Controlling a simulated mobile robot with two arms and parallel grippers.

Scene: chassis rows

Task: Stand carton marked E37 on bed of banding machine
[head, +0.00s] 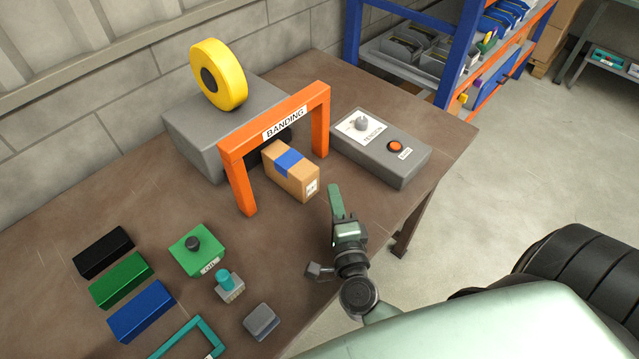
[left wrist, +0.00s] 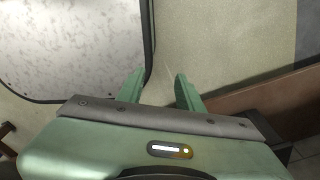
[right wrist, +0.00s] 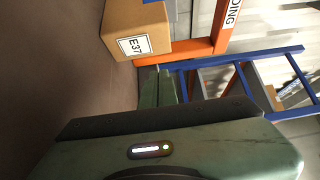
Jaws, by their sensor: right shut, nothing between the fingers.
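The carton marked E37 (head: 296,178) is a brown box with a blue band over its top. It stands upright at the orange arch (head: 238,180) of the banding machine, its near end sticking out in front. I cannot make out a separate bed surface beneath it. Its E37 label shows in the right wrist view (right wrist: 132,45). My right gripper (head: 335,188) is shut and empty, apart from the carton, just to its near right. Its fingers also show in the right wrist view (right wrist: 158,70). My left gripper (left wrist: 160,76) is open and empty, away from the table.
A grey housing (head: 190,135) with a yellow reel (head: 220,75) stands behind the arch. A grey control box (head: 380,150) is to its right. Coloured blocks (head: 120,280), a green box (head: 197,250) and small parts occupy the table's near left. Blue shelving (head: 470,45) stands beyond.

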